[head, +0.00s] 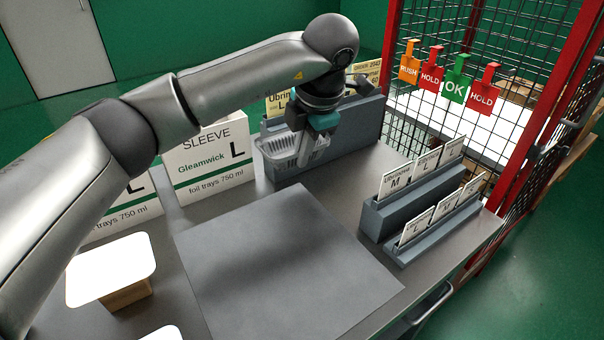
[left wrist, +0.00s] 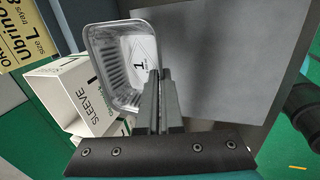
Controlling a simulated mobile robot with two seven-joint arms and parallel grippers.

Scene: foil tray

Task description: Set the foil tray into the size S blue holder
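The foil tray (head: 275,147) is silver with ribbed walls. It is tilted in the air at the near left end of a long blue-grey holder (head: 352,130). I cannot tell whether tray and holder touch. My left gripper (head: 303,158) points down and is shut on the tray's rim. In the left wrist view the tray (left wrist: 108,82) hangs left of the closed fingers (left wrist: 160,75), with a diamond label marked 1 inside. Yellow cards (head: 277,103) stand at the holder; one reads L in the left wrist view. No S marking is legible. My right gripper is out of view.
White SLEEVE boxes (head: 208,165) marked L stand left of the holder. A grey mat (head: 285,265) lies clear in the middle. Two stepped card racks (head: 415,200) stand at the right. A small box with a white top (head: 110,268) is front left. A red-framed mesh fence (head: 470,50) rises behind.

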